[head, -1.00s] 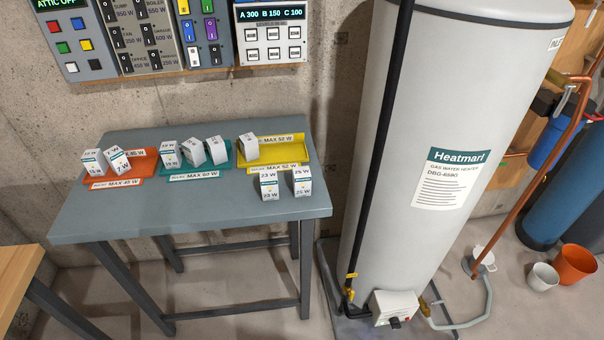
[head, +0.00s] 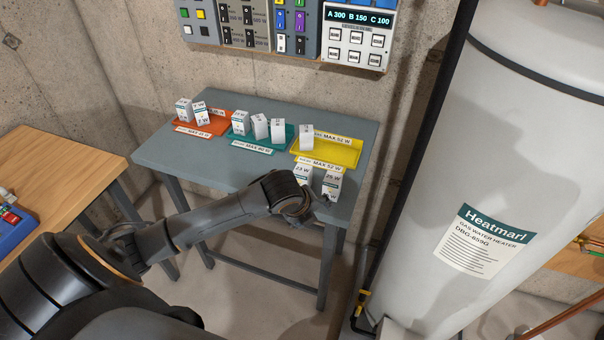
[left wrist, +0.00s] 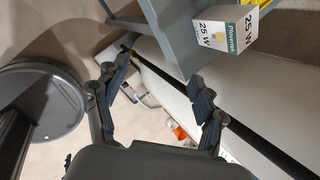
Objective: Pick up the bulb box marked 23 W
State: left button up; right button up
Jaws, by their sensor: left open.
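The white bulb box marked 23 W (head: 302,171) stands on the grey table near its front right, in front of the yellow tray; my left arm's end hides its lower part. A similar box marked 25 W (head: 333,180) stands just right of it. The 25 W box also shows in the left wrist view (left wrist: 232,32), at the upper right beyond the fingers. My left gripper (left wrist: 158,76) is open and empty, with the floor visible between its fingers. In the head view it is close to the front of both boxes. The 23 W box is not seen in the wrist view.
The grey table (head: 215,165) also bears an orange tray (head: 222,130), a teal tray (head: 250,147) and a yellow tray (head: 345,152), each holding bulb boxes. A water heater (head: 510,150) stands right of the table. A wooden table (head: 65,175) is at left.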

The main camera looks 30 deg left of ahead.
aim_at(302, 170)
pick_arm(q)
jog(key=w+a+r+m+y, duration=0.2)
jog(key=w+a+r+m, duration=0.2)
jog(key=a+r+m, duration=0.6)
jog(key=shift+n, duration=0.3)
jog(key=w+f, duration=0.1)
jog(key=f, duration=0.1)
jog(key=w+f+p, duration=0.1)
jog(key=w+f, duration=0.1)
jog(key=w+f+p, duration=0.1)
jog(key=shift+w+d+f, duration=0.15)
jog(key=shift+d+f, duration=0.2)
jog(key=shift+f, duration=0.05)
jog(key=shift+w+a+f+p, duration=0.1)
jog(key=shift+w+f+p, duration=0.15)
jog(key=shift+f+p, duration=0.15)
jog(key=p+x, duration=0.1)
jog(key=x, duration=0.2)
jog(key=shift+w, duration=0.15)
jog(key=shift+w+a+f, duration=0.15)
jog(key=shift+w+f, duration=0.1)
jog(key=shift+f, duration=0.25)
pick_arm(e)
jog(key=r, duration=0.4)
jog(key=shift+w+d+r, duration=0.1)
jog(key=shift+w+d, duration=0.2)
jog(key=shift+w, duration=0.05)
pick_arm(q)
jog(key=shift+c, duration=0.2)
jog(key=c, duration=1.2)
